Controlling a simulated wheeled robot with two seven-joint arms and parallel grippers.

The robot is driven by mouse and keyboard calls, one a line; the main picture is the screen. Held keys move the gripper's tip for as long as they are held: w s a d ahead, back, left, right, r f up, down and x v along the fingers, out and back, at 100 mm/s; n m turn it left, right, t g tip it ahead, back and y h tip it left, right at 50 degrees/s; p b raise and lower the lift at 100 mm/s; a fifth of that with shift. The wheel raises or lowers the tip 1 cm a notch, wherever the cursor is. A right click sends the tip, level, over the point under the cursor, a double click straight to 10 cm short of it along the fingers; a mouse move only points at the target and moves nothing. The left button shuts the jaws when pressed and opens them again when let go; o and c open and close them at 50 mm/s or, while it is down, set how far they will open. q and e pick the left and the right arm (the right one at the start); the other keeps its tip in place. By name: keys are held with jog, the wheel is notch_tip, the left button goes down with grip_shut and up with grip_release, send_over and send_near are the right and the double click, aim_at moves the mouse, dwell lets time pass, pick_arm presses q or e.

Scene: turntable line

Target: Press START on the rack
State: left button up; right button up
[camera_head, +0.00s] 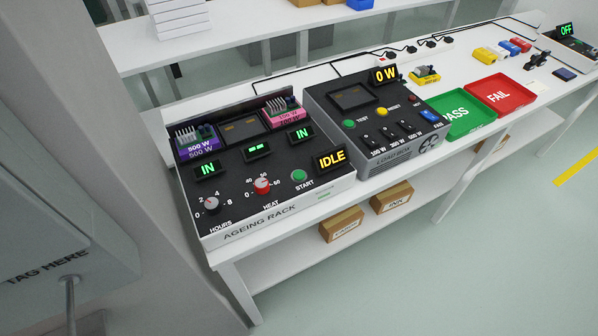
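The ageing rack (262,224) is a black-topped box with a white front edge, at the left end of the white bench. Its green START button (299,175) is at the front right of the panel, above the word START. The rack's display (331,159) reads IDLE. A purple 500 W unit (198,143) and a pink unit (285,112) sit in the rack's slots, and the small displays near both read IN. Neither of my grippers shows in this view.
Right of the rack stands the load box (386,163), reading 0 W. Beyond it are a green PASS tray (469,128) and a red FAIL tray (521,98). Cardboard boxes (342,225) sit on the lower shelf. A grey TAG HERE panel (45,262) stands at the left.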

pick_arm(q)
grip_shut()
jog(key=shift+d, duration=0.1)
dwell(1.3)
